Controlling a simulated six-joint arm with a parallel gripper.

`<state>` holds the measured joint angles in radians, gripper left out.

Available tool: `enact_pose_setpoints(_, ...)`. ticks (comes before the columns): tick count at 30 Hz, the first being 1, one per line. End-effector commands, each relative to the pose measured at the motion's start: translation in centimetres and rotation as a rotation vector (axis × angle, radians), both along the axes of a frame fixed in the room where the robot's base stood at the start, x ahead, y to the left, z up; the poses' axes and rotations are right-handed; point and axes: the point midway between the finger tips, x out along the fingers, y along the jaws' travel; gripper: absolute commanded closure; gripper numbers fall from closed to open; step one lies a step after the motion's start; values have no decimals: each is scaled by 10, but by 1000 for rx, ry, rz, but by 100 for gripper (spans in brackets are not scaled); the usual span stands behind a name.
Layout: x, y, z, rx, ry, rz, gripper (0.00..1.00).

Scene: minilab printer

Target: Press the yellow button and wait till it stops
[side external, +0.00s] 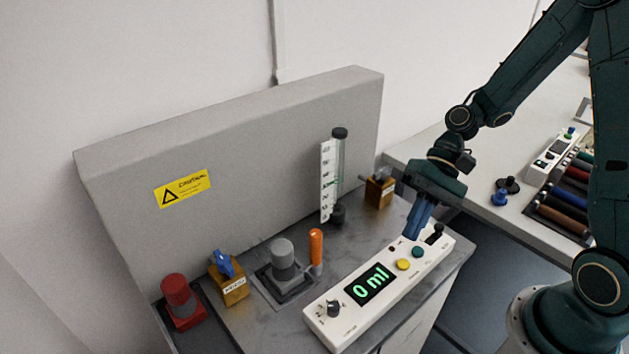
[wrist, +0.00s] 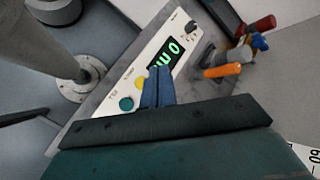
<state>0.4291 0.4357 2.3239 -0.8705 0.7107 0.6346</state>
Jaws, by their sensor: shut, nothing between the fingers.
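The yellow button (side external: 403,265) is on the white control panel (side external: 335,309), between the display and the green button (side external: 418,252). My gripper (side external: 414,236) is shut and empty, pointing down above the panel near the two buttons. The green button (wrist: 126,103) is further to the lower left. I cannot tell the exact height of the fingertips, but they look apart from the yellow button.
A black knob (side external: 333,308) is at the panel's near end and a black switch (side external: 434,233) at its far end. An orange handle (side external: 316,250), a grey cylinder (side external: 282,253) and a graduated tube (side external: 337,178) stand behind. A red-capped part (side external: 178,293) is at left.

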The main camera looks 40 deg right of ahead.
Motion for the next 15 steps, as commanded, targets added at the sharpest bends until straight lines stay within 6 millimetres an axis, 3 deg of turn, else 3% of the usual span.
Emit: enact_pose_setpoints(15,0,0,-48,1,3,0,100)
